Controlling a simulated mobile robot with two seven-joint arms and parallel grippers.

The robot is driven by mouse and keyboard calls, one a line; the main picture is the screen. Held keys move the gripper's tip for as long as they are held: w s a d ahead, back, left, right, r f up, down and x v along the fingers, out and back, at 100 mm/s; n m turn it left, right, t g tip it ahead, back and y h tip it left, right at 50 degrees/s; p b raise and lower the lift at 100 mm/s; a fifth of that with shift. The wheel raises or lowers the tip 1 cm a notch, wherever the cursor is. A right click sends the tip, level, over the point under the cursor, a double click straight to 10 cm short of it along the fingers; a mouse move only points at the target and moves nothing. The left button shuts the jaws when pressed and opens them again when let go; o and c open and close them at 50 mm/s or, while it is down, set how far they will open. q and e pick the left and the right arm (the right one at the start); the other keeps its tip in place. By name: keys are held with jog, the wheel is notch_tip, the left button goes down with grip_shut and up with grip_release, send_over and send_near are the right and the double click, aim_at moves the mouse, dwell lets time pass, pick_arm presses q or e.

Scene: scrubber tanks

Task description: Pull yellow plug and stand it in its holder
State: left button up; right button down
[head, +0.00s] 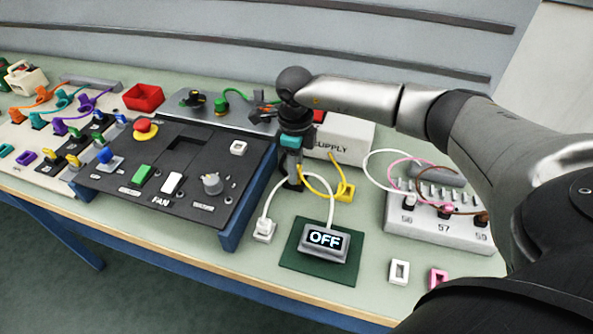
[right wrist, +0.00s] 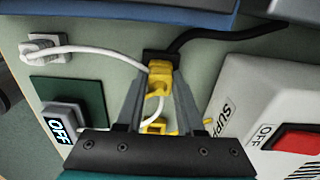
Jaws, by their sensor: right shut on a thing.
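The yellow plug (right wrist: 157,80) is between the fingers of my right gripper (right wrist: 160,72) in the right wrist view. The right gripper is shut on it. The plug is right at a black socket (right wrist: 160,56) with a black cable; I cannot tell whether it is seated in it. In the head view my right gripper (head: 293,168) points down beside the supply box and hides most of the plug. A yellow cable (head: 315,192) loops by the gripper. The yellow holder (head: 345,192) stands on the table to its right, empty as far as I see. My left gripper is out of view.
The supply box (head: 345,143) is just right of the gripper; the black control panel (head: 190,165) is to its left. A white plug (head: 264,230) and the OFF display (head: 323,240) sit in front. White (head: 399,271) and pink (head: 437,278) holders stand at the front right.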

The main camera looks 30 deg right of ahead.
grip_release()
dwell(0.4)
notch_tip(320, 180, up, 15)
jog(key=p, duration=0.1)
jog(key=shift+r+p, duration=0.15)
jog(key=shift+p, duration=0.15)
dwell(0.3)
